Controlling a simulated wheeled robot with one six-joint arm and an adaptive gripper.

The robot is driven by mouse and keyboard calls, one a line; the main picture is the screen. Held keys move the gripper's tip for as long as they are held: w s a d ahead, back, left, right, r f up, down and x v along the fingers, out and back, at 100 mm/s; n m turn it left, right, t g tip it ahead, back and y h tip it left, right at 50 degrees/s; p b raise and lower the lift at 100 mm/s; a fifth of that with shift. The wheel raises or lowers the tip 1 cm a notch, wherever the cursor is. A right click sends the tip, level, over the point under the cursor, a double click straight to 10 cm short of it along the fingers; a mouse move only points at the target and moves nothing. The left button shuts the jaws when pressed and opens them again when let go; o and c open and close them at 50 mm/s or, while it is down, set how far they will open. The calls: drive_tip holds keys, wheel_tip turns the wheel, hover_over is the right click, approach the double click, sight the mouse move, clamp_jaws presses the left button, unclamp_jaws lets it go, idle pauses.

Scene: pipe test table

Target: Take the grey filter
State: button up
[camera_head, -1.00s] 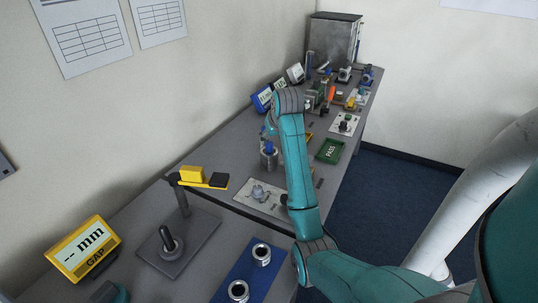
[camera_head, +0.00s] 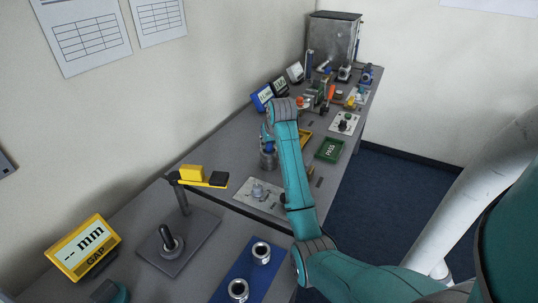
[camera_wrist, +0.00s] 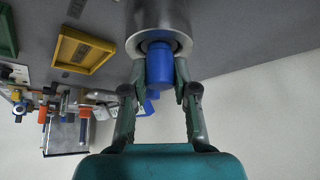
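A grey metal cylinder (camera_head: 268,161) stands upright on the table with a blue piece in its top. In the wrist view the cylinder (camera_wrist: 160,18) fills the top, with the blue piece (camera_wrist: 160,68) projecting from its round opening. My gripper (camera_wrist: 161,70) has one finger on each side of the blue piece, very close to it. I cannot tell whether both fingers press on it. In the head view my arm's wrist hides most of my gripper. I cannot make out a separate grey filter.
A grey fixture plate (camera_head: 248,203) lies in front of the cylinder. A yellow tray (camera_wrist: 82,50) and a green PASS tray (camera_head: 330,150) lie nearby. A stand with a yellow-and-black arm (camera_head: 198,177) is at front left. Displays and several small parts line the back.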

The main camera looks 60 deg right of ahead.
clamp_jaws()
